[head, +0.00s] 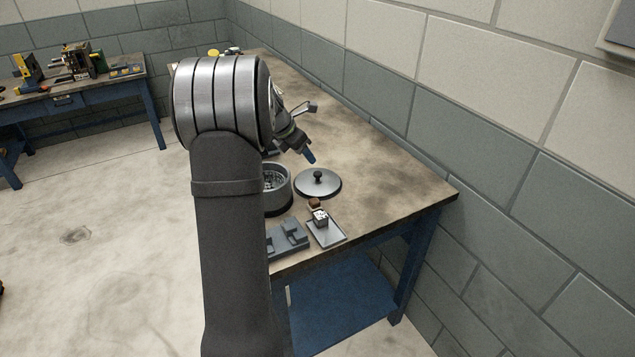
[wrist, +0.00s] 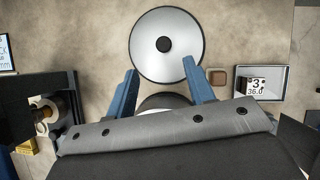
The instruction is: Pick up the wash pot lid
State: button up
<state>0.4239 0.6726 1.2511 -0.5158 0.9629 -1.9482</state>
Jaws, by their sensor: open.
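The wash pot lid is a round grey metal disc with a dark knob in its middle. It lies flat on the workbench in the head view (head: 329,188), and in the wrist view (wrist: 166,27) it is in full sight just beyond my fingertips. My gripper (wrist: 160,66) is open and empty, its two blue fingers apart; in the head view (head: 308,155) it is above the bench, over the lid's far side. The wash pot (head: 284,195) stands open beside the lid to the left, partly hidden by my arm; in the wrist view a rim shows between the fingers.
A small tray (head: 333,240) holds a marked block (head: 320,217), with a small brown piece (head: 314,203) beside it. A grey stepped block (head: 290,235) sits at the bench's near edge. The workbench (head: 390,200) is clear right of the lid. A block wall borders the right.

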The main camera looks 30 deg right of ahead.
aim_at(318, 173)
jog(key=x, duration=0.4)
jog(key=shift+d+f, duration=0.15)
jog(key=x, duration=0.5)
jog(key=shift+s+f, duration=0.25)
grip_shut()
jog(key=shift+r, duration=0.15)
